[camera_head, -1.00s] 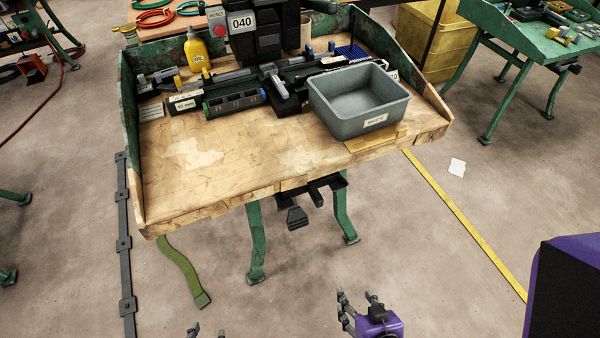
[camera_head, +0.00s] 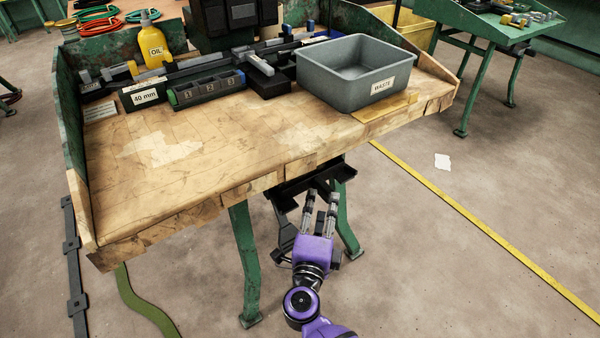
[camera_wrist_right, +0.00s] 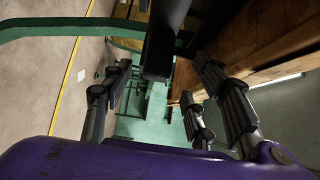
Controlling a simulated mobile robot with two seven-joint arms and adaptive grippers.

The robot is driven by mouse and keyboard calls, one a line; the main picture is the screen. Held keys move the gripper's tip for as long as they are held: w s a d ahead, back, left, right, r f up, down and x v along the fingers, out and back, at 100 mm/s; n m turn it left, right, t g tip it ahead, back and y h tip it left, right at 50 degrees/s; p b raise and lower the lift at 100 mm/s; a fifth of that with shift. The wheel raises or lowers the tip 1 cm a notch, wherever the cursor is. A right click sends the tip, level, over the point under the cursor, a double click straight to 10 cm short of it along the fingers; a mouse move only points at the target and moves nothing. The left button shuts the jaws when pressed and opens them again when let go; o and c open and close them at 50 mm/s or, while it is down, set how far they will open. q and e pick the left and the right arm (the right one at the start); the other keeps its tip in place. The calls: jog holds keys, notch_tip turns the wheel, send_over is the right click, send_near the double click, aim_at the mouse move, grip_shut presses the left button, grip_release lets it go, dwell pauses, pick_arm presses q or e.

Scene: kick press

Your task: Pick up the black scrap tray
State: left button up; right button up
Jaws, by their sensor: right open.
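A black tray-like part (camera_head: 290,188), which looks like the scrap tray, sits under the front edge of the bench, between its green legs. My right gripper (camera_head: 322,196) is just in front of it, pointing toward it, with its fingers apart and empty. The gripper partly hides the black part. In the right wrist view a dark bar-shaped piece (camera_wrist_right: 160,45) lies ahead, between the open fingers of the right gripper (camera_wrist_right: 160,88); I cannot tell whether they touch. My left gripper is out of view.
The wooden bench top (camera_head: 220,170) overhangs the gripper. On it stand a grey WASTE bin (camera_head: 345,95), a yellow oil bottle (camera_head: 153,48) and a numbered block (camera_head: 207,90). A green leg (camera_head: 243,250) stands left of my right arm. The floor right of the bench is mostly clear.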

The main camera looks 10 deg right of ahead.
aim_at(324, 195)
jog(key=x, duration=0.6)
jog(key=shift+w+f+b, duration=0.15)
jog(key=shift+b, duration=0.15)
grip_shut()
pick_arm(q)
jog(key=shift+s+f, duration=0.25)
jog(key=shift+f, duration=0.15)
